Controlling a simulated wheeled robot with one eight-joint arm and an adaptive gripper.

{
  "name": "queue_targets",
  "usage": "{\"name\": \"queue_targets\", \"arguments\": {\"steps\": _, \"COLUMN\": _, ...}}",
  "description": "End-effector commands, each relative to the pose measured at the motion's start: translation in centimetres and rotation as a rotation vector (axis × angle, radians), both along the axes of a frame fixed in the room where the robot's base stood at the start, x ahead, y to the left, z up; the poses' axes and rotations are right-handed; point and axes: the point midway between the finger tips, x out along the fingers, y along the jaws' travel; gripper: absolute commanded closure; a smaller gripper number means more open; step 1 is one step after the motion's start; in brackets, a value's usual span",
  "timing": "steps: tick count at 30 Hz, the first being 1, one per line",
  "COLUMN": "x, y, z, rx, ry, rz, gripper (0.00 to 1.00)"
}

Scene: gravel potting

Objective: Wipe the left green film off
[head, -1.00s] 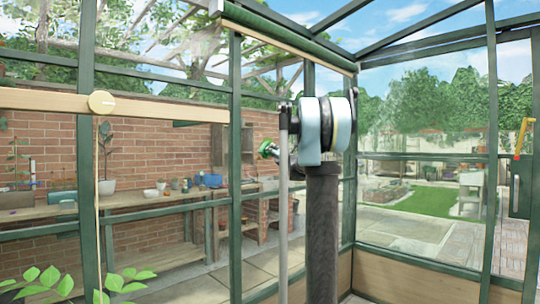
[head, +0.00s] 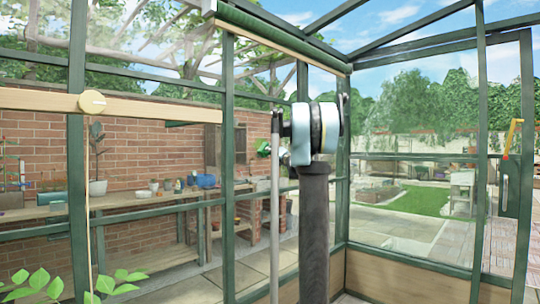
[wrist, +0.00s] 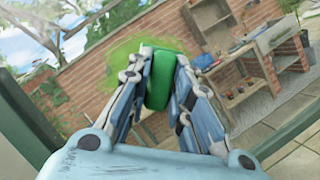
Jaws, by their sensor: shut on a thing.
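In the wrist view my gripper (wrist: 165,62) is shut on a green block (wrist: 159,86), which looks like a sponge or pad. The block sits between the two fingers and points away from me. A yellow-green film (wrist: 117,60) shows on the glass beyond the fingertips, around and to the left of the block. I cannot tell whether the block touches the glass.
Green glazing posts (head: 228,170) and a wooden rail (head: 45,103) with a round knob frame the glass. A leafy plant (head: 60,285) stands at the lower left. Beyond the glass are a brick wall (head: 130,150) and a bench (head: 120,205) with pots. A door (head: 512,190) is at the right.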

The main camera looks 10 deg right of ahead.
Motion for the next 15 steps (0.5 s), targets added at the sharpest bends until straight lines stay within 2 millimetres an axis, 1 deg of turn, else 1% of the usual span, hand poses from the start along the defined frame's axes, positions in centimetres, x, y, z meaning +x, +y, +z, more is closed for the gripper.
{"name": "queue_targets", "arguments": {"steps": 9, "x": 1.3, "y": -2.0, "z": 0.0, "rx": 0.001, "ry": 0.0, "rz": 0.0, "gripper": 0.99}}
{"name": "queue_targets", "arguments": {"steps": 15, "x": 1.5, "y": -2.4, "z": 0.0, "rx": 0.0, "ry": 0.0, "rz": 0.0, "gripper": 0.99}}
